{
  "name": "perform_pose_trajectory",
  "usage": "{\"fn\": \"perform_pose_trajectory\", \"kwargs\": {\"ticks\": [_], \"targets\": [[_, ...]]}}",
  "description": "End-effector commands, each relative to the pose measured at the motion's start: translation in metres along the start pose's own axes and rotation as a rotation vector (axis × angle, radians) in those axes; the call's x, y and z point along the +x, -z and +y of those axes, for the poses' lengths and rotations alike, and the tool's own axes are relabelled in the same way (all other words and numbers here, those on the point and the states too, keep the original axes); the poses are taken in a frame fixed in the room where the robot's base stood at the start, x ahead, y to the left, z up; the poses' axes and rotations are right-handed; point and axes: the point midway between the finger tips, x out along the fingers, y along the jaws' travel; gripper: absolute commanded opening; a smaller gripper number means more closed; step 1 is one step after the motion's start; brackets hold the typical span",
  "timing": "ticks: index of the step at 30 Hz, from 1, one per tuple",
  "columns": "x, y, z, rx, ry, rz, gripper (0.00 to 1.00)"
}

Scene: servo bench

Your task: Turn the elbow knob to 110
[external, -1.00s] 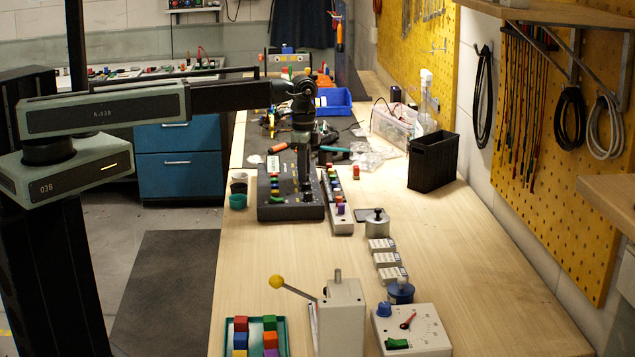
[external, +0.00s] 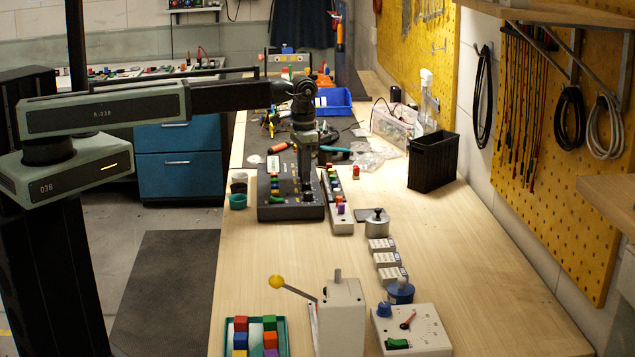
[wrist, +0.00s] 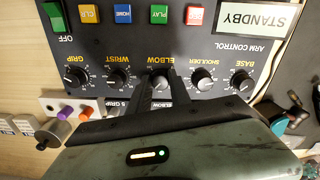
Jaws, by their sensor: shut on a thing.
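The elbow knob (wrist: 159,82) is on the dark arm control panel (wrist: 215,45), in the middle of a row of knobs. My gripper (wrist: 157,76) is shut on the elbow knob, one finger on each side. The fingers cover much of the knob and its scale, so I cannot read its setting. In the external view my gripper (external: 306,192) points straight down onto the panel (external: 275,212). The panel's display reads STANDBY (wrist: 254,17).
The wrist knob (wrist: 117,78) and shoulder knob (wrist: 202,80) sit close on either side. The grip knob (wrist: 75,77) and base knob (wrist: 241,81) are at the ends. A pale strip with coloured pieces (external: 341,222) lies right of the panel.

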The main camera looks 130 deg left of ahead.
Motion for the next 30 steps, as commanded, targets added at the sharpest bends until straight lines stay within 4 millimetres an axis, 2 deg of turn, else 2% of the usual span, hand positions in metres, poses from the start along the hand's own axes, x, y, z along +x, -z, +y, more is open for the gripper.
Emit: {"fn": "perform_pose_trajectory", "kwargs": {"ticks": [12,28,29,30], "targets": [[0.0002,-0.0001,0.0005,-0.180,0.000,0.000,0.00],[0.0002,-0.0002,0.0004,-0.201,0.000,0.000,0.00],[0.0002,-0.0002,0.0004,-0.201,0.000,0.000,0.32],[0.0002,-0.0002,0.0004,-0.201,0.000,0.000,0.43]]}}
